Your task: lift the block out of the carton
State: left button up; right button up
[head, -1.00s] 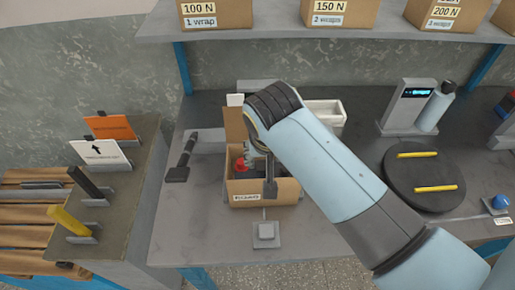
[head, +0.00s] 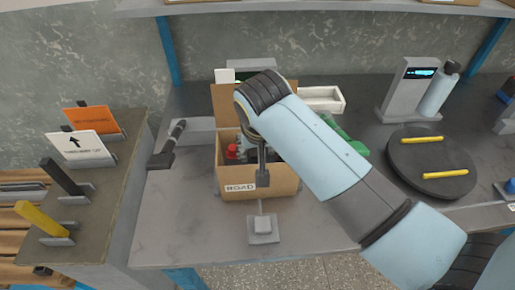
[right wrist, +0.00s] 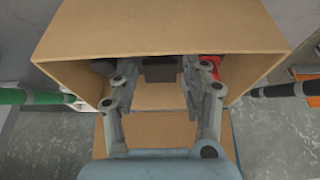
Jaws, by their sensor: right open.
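The open brown carton (head: 285,186) stands on the grey bench, its back flap raised and a label on its front. It fills the upper part of the right wrist view (right wrist: 160,30). My right gripper (head: 262,180) hangs at the carton's front part, partly hidden by my own arm. In the right wrist view the gripper (right wrist: 160,82) is open, its fingers apart at the carton's opening. A dark, block-like thing (right wrist: 160,68) shows between the fingertips; I cannot tell whether they touch it. My left gripper is out of view.
A red-topped thing (head: 232,151) is inside the carton. A small grey stand (head: 263,228) is in front. A dark tool (head: 167,150) lies left, a white tray (head: 322,98) behind, a round dark turntable (head: 430,165) right.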

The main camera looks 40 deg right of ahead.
grip_shut()
jog(key=shift+w+r, duration=0.1)
jog(key=shift+r, duration=0.05)
dwell(0.4)
